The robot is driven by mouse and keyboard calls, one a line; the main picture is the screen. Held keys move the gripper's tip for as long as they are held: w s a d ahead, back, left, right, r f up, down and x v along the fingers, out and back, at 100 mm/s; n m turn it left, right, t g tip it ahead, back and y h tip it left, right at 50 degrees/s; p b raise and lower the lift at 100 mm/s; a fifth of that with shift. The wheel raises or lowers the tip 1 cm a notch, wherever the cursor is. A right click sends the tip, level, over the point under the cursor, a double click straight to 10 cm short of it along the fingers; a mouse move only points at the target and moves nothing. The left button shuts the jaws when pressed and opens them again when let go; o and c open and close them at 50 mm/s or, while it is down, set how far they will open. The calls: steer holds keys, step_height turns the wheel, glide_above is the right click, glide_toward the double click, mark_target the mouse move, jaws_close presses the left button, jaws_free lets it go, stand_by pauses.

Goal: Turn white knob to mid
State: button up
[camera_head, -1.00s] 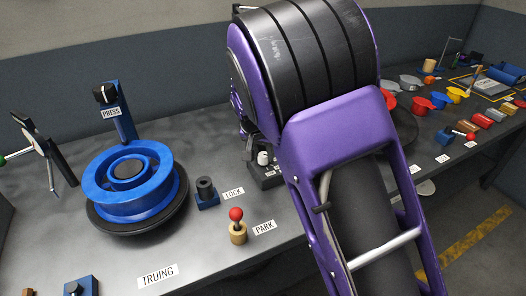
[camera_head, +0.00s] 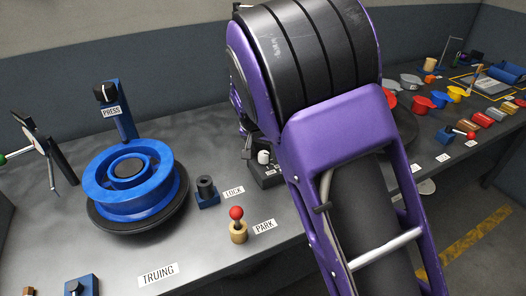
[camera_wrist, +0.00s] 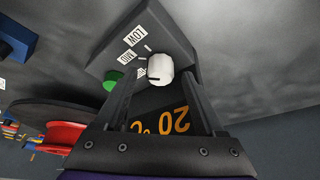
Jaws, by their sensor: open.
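The white knob (camera_wrist: 160,69) stands on a dark panel (camera_wrist: 164,28) in the wrist view. Labels LOW (camera_wrist: 135,36) and MID (camera_wrist: 126,57) lie to its upper left; a third label is mostly hidden. I cannot tell which label the knob points at. My gripper (camera_wrist: 160,82) is open, one finger on each side of the view, with the knob between or just beyond the tips; I see no clear contact. In the head view the white knob (camera_head: 263,157) shows small beside my arm, which hides most of the panel.
A green button (camera_wrist: 113,80) sits left of the knob, close to the left finger. An orange "20 °C" readout (camera_wrist: 160,121) shows between the fingers. On the bench are a blue wheel (camera_head: 100,183), a LOCK post (camera_head: 206,190) and a red-topped PARK lever (camera_head: 237,225).

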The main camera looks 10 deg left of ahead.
steer(key=d+p+v, duration=0.1)
steer(key=v, duration=1.6)
steer(key=shift+a+p, duration=0.35)
steer(key=shift+a, duration=0.15)
